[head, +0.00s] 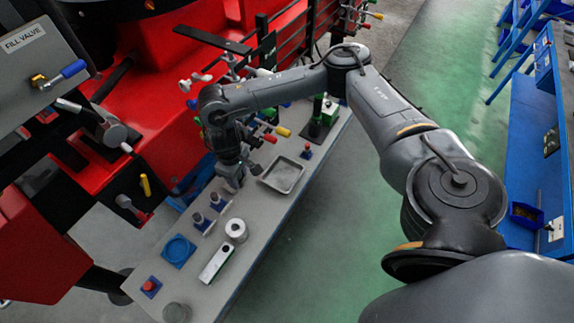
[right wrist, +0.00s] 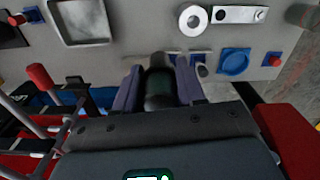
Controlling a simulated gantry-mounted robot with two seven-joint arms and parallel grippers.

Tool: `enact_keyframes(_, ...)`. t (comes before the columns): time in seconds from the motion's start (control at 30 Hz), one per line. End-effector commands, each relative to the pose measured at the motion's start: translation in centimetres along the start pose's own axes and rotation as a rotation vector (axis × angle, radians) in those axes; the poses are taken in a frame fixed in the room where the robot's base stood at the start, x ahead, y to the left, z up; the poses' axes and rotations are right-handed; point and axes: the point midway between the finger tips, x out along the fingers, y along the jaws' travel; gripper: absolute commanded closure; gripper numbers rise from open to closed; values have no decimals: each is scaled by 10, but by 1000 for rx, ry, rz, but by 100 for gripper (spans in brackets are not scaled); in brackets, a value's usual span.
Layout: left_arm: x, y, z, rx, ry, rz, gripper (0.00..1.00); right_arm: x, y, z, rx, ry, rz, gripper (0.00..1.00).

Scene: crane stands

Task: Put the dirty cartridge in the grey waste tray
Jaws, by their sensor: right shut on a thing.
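My right gripper (head: 233,180) is low over the grey bench, just left of the grey waste tray (head: 281,175) in the head view. In the right wrist view its two fingers (right wrist: 158,88) are shut on a dark, greenish-black cylinder, the cartridge (right wrist: 158,90). In the head view the cartridge is hard to make out behind the gripper. Whether it touches the bench cannot be told. The shallow square tray also shows at the top left of the right wrist view (right wrist: 82,22) and looks empty. My left gripper is not in view.
Two small blue-based holders (head: 202,223) stand near the gripper. A white ring (head: 236,230), a pale bar (head: 215,264), a blue round dish (head: 179,251) and a red button (head: 151,286) lie nearer. A red knob (head: 306,152) stands beyond the tray. Red machinery (head: 180,50) borders the bench.

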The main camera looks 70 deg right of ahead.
Motion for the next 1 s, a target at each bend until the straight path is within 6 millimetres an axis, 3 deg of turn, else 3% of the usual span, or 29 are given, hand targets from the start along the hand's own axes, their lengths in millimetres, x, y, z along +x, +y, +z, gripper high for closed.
enact_keyframes(0.03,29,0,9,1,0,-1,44,35,20,11,33,-5,2,99)
enact_keyframes(0.2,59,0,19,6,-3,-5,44,74,58,35,89,-7,2,99)
enact_keyframes(0.4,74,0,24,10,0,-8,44,99,80,52,114,-6,2,99)
enact_keyframes(0.8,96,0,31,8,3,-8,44,137,101,79,134,-3,3,99)
enact_keyframes(1.0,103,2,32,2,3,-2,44,156,97,74,135,2,-5,99)
